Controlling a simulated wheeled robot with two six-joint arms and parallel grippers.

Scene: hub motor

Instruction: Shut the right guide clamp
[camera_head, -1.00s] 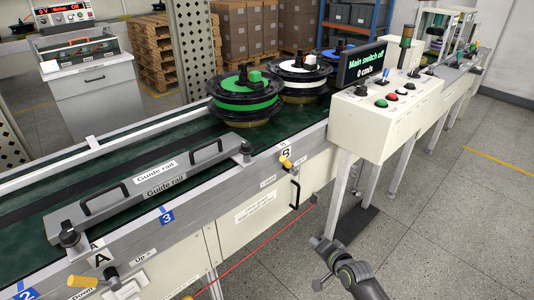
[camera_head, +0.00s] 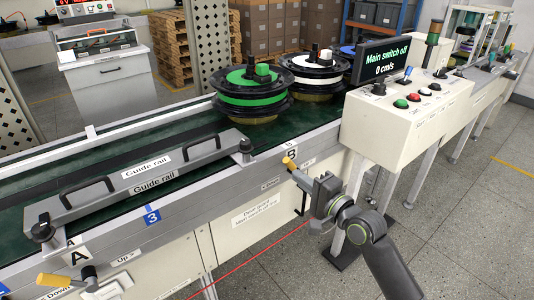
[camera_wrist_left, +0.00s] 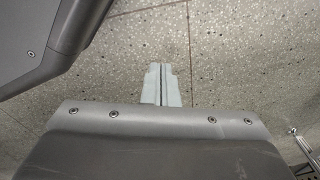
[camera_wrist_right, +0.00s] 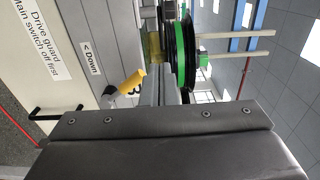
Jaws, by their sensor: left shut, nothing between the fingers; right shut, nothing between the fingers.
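The right guide clamp, marked B, has a yellow-tipped lever (camera_head: 289,163) on the front of the conveyor; the lever also shows in the right wrist view (camera_wrist_right: 131,85). My right gripper (camera_head: 302,179) is shut and empty, just right of and below that lever's tip. Its fingers (camera_wrist_right: 165,88) show beside the lever in the right wrist view; I cannot tell whether they touch it. The left clamp's yellow lever (camera_head: 54,280), by mark A, points left. The guide rail (camera_head: 150,178) lies along the belt. My left gripper (camera_wrist_left: 161,84) is shut and empty above the floor.
A green-and-black hub motor (camera_head: 249,92) and a white-and-black one (camera_head: 307,70) stand on the belt (camera_head: 190,118). Open floor lies at lower right.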

